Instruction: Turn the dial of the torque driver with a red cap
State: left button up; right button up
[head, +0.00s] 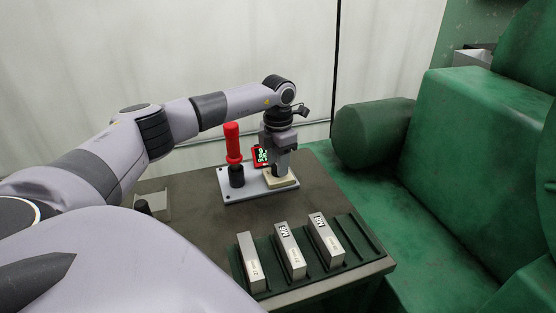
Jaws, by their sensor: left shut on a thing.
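The torque driver (233,150) stands upright at the left of a pale plate (231,194) on the bench; its upper part is red and its foot is black. A small red-framed display (261,157) with white digits, too small to read surely, stands to its right. My left gripper (280,174) points down at the right end of the plate, right of the driver and apart from its red part. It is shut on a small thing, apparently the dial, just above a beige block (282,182). The fingers hide most of that thing. My right gripper is not in view.
Several metal blocks (289,256) marked with labels stand in a dark green slotted rack (356,240) at the bench's front. A small grey holder with a black knob (142,206) is at the left. A large green machine (465,165) fills the right side.

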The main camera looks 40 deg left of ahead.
pick_arm(q)
jog(key=shift+r+m, duration=0.1)
jog(key=shift+m, duration=0.5)
jog(key=o, duration=1)
jog(key=shift+r+b, duration=0.3)
jog(key=shift+r, duration=3.25)
